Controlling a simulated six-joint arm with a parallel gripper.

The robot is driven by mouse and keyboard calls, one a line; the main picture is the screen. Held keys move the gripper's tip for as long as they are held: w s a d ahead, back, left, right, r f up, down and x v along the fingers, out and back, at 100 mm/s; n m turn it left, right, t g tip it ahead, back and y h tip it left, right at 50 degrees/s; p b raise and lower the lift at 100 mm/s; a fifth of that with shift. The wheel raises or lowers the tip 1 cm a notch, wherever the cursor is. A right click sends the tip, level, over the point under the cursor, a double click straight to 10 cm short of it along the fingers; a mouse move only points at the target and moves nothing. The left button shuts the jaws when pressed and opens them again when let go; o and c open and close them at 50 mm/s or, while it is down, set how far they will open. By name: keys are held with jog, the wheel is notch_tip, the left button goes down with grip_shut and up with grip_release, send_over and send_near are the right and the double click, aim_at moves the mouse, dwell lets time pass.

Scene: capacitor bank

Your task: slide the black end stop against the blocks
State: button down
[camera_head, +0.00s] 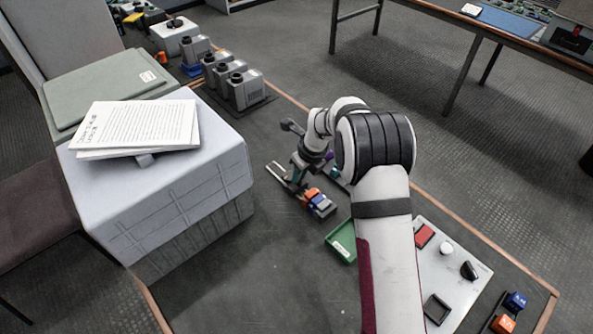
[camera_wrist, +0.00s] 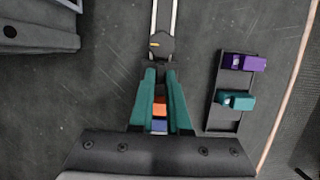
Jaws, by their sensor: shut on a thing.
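The black end stop (camera_wrist: 161,45), with a small yellow mark, sits on a pale two-bar rail (camera_wrist: 154,14) in the wrist view. My gripper (camera_wrist: 160,72) has its teal fingers closed on the narrow near part of the end stop; the exact contact is partly hidden. An orange block (camera_wrist: 160,107) and a blue block (camera_wrist: 159,126) show between the fingers, nearer the palm, with a dark stretch between them and the stop. In the head view, my gripper (camera_head: 298,178) is low over the rail (camera_head: 277,171), beside the orange block (camera_head: 312,194); it hides the end stop there.
A dark tray (camera_wrist: 224,116) with a purple block (camera_wrist: 245,62) and a teal block (camera_wrist: 236,100) lies right of the rail. A green tray (camera_head: 341,243) and a pale board (camera_head: 452,262) are nearer me. A large grey box (camera_head: 160,190) stands left.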

jog(key=shift+s+d, duration=1.25)
jog(key=c, duration=1.1)
grip_release()
jog(key=shift+r, duration=0.1)
jog(key=shift+r, duration=3.4)
jog(key=shift+r, duration=0.1)
